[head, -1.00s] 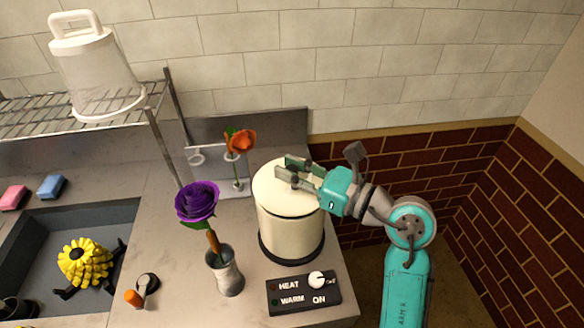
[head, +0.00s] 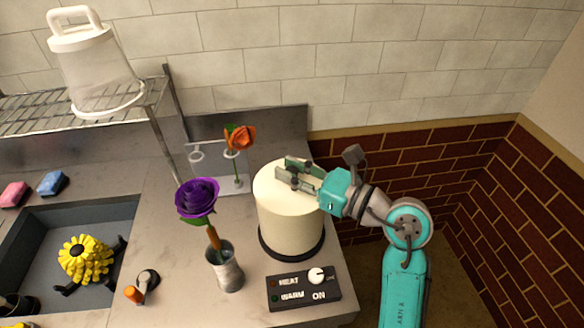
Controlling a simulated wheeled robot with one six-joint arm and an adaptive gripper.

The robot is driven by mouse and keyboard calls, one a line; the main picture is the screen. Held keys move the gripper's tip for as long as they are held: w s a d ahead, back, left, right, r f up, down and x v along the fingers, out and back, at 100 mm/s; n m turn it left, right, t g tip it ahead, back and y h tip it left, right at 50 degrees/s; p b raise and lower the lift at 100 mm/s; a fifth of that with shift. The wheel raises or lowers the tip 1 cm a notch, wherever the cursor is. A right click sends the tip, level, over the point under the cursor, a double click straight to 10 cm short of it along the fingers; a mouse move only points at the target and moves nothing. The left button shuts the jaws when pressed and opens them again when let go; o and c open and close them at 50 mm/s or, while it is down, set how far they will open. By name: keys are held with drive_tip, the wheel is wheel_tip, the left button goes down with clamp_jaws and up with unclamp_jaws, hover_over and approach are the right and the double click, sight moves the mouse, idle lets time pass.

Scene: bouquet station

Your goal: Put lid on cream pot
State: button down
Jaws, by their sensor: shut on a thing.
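The cream pot (head: 290,222) stands upright on a black round base near the right end of the counter. Its cream lid (head: 273,186) lies over the pot's mouth, and no clear gap shows between them. My gripper (head: 296,174) reaches in from the right and is shut on the lid at its top. The fingers hide what they grip, probably a handle.
A control box (head: 303,289) with a white knob sits in front of the pot. A vase (head: 226,270) with a purple flower stands to its left. A clear rack (head: 232,180) with an orange flower stands behind. The sink (head: 40,240) is at left.

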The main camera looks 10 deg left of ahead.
drive_tip(key=shift+f, duration=0.1)
drive_tip(key=c, duration=0.9)
unclamp_jaws()
drive_tip(key=shift+d, duration=0.1)
drive_tip(key=v, duration=1.2)
drive_tip(key=shift+s, duration=0.1)
